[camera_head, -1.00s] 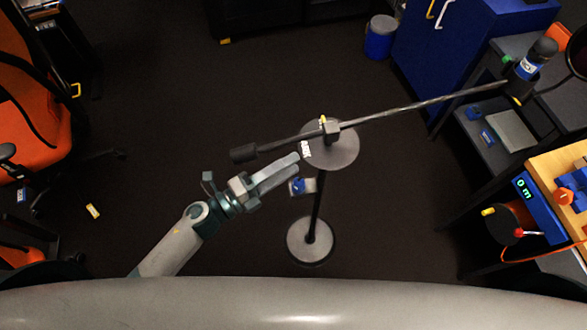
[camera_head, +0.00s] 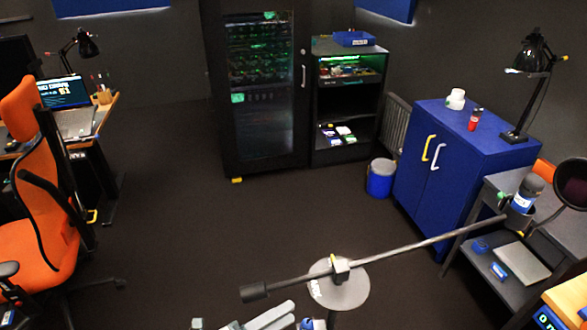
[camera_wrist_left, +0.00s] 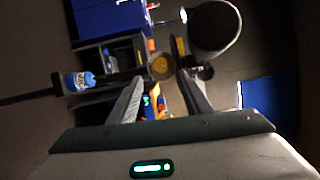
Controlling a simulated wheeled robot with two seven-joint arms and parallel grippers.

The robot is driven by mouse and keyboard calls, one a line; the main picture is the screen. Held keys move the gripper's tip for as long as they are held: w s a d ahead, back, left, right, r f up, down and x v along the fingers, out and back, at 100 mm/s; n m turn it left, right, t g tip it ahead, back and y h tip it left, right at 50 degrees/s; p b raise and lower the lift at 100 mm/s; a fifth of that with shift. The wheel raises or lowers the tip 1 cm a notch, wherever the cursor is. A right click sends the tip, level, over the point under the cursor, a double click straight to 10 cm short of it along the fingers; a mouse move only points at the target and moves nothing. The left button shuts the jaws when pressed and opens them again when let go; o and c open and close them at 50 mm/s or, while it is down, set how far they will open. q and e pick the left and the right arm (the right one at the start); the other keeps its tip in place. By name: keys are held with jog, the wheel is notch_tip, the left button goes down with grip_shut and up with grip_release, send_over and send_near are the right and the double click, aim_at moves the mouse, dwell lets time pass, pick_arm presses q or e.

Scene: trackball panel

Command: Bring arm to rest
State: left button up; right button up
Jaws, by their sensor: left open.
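My left gripper (camera_head: 275,318) shows at the bottom edge of the head view, with its pale fingers beside the stand and most of its arm out of frame. In the left wrist view its two fingers (camera_wrist_left: 162,100) are spread apart, with nothing held between them. The stand's round grey plate (camera_head: 350,293) carries a long dark boom (camera_head: 420,245). A black cylinder (camera_head: 253,292) is on the boom's left end, just above my fingers in the picture. My right gripper is not in view.
A blue cabinet (camera_head: 440,165) and a grey side table (camera_head: 480,262) stand at the right. A blue bin (camera_head: 381,180) is beside the cabinet. An orange chair (camera_head: 35,250) is at the left. The dark floor (camera_head: 200,220) between is clear.

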pick_arm(q)
jog(key=w+a+f+n+t+y+b, duration=0.1)
jog(key=a+f+n+y, duration=0.3)
jog(key=f, duration=0.5)
jog(key=w+a+f+n+t+y+b, duration=0.15)
jog(key=a+f+n, duration=0.3)
jog(key=f, duration=0.45)
jog(key=s+a+f+n+g+y+b, duration=0.1)
jog(key=s+a+f+n+y, duration=0.25)
jog(key=f, duration=0.55)
jog(key=s+a+f+n+g+y+b, duration=0.1)
jog(key=s+a+f+n+g+y, duration=0.2)
jog(key=f, duration=0.6)
jog(key=s+a+f+n+g+y+b, duration=0.1)
jog(key=s+a+f+n+g, duration=0.3)
jog(key=s+f, duration=0.7)
jog(key=s+a+f+n+g+y+b, duration=0.15)
jog(key=s+f+n, duration=0.35)
jog(key=s+f, duration=0.6)
jog(key=s+f+n+g, duration=0.1)
jog(key=s+n+g, duration=0.1)
jog(key=s, duration=1.2)
jog(key=shift+s+a+f+n+g, duration=0.2)
jog(key=shift+f+n+g, duration=0.1)
jog(key=shift+n, duration=0.2)
